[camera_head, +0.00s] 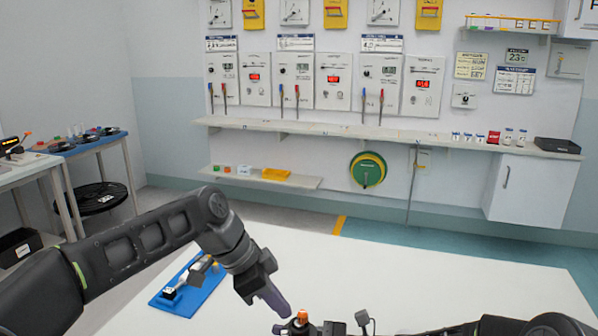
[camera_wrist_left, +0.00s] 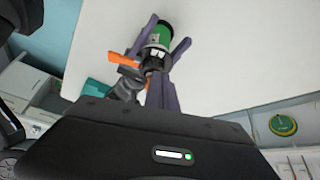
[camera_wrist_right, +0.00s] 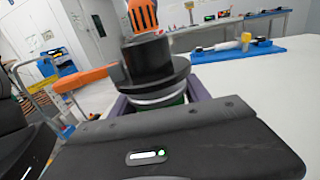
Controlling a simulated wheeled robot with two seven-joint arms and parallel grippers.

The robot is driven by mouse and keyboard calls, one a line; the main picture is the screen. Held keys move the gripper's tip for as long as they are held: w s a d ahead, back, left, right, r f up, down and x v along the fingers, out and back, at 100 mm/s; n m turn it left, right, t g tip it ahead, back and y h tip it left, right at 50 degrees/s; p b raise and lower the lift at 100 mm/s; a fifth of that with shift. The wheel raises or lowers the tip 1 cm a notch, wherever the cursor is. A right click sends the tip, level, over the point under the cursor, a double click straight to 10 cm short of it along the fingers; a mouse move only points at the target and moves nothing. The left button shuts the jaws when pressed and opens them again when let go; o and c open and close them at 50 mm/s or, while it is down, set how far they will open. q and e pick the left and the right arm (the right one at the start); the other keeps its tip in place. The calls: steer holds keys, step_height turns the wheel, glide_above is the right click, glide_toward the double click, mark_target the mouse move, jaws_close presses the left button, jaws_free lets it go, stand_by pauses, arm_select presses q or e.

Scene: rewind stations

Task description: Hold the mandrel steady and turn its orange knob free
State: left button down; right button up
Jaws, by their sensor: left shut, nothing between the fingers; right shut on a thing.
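The mandrel (camera_wrist_right: 150,65) stands upright in the right wrist view, with a black flange, a green lower body and an orange knob (camera_wrist_right: 142,15) on top. The knob also shows at the bottom of the head view (camera_head: 302,316). My right gripper (camera_wrist_right: 163,100) is shut around the mandrel below the flange, one purple finger on each side. My left gripper (camera_head: 282,308) is shut and empty, its fingertips just left of the knob. Whether they touch it is unclear. In the left wrist view the green end (camera_wrist_left: 158,36) lies past the fingertips.
An orange bar (camera_wrist_right: 85,77) sticks out left beside the mandrel; I cannot tell what it joins. A blue mat (camera_head: 190,297) with a small tool lies at the table's left. The white table (camera_head: 420,265) is otherwise largely clear. A wall bench (camera_head: 340,131) stands well behind.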

arm_select(q)
steer(key=shift+r, duration=0.1)
step_height(320, 180, up, 6)
steer(key=shift+f, duration=0.1)
stand_by(0.3)
arm_select(e)
steer(key=o, duration=1.7)
steer(key=shift+o, duration=0.2)
steer(key=d, duration=0.5)
steer(key=s+d, duration=0.1)
steer(key=d, duration=0.1)
steer(key=shift+d, duration=0.2)
